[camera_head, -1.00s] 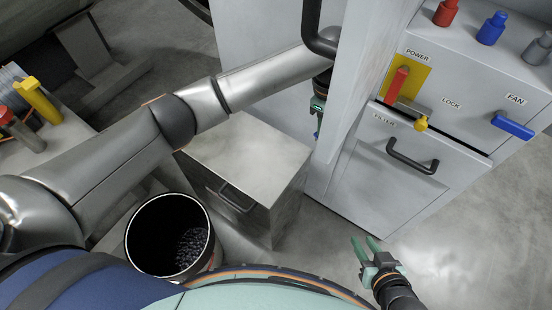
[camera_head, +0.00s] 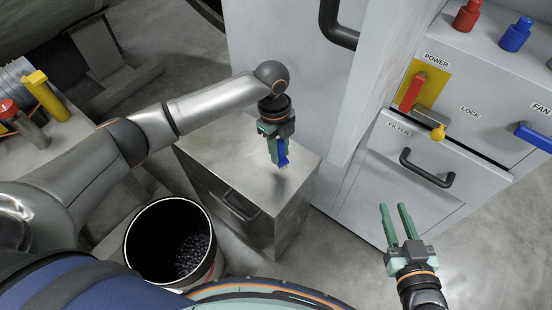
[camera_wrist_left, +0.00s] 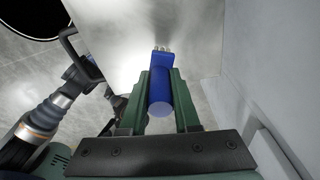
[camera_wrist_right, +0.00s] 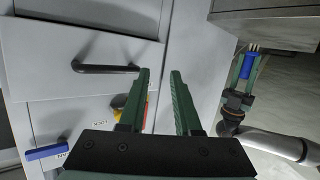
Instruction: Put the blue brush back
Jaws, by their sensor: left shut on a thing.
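The blue brush (camera_head: 282,156) is held in my left gripper (camera_head: 276,150), above the top of the grey metal cabinet (camera_head: 225,140). In the left wrist view the brush (camera_wrist_left: 160,92) sits between the green fingers, its pale bristles pointing away from the gripper towards the cabinet top. The brush (camera_wrist_right: 250,66) and my left gripper also show in the right wrist view. My right gripper (camera_head: 396,222) is open and empty, low in front of the filter drawer (camera_head: 400,180).
A bin (camera_head: 175,240) with dark pellets stands left of the cabinet. The control housing with power (camera_head: 412,92), lock and fan (camera_head: 535,137) handles is at the right. A bench (camera_head: 35,120) with yellow and red-topped items is at the left. Clear floor lies at lower right.

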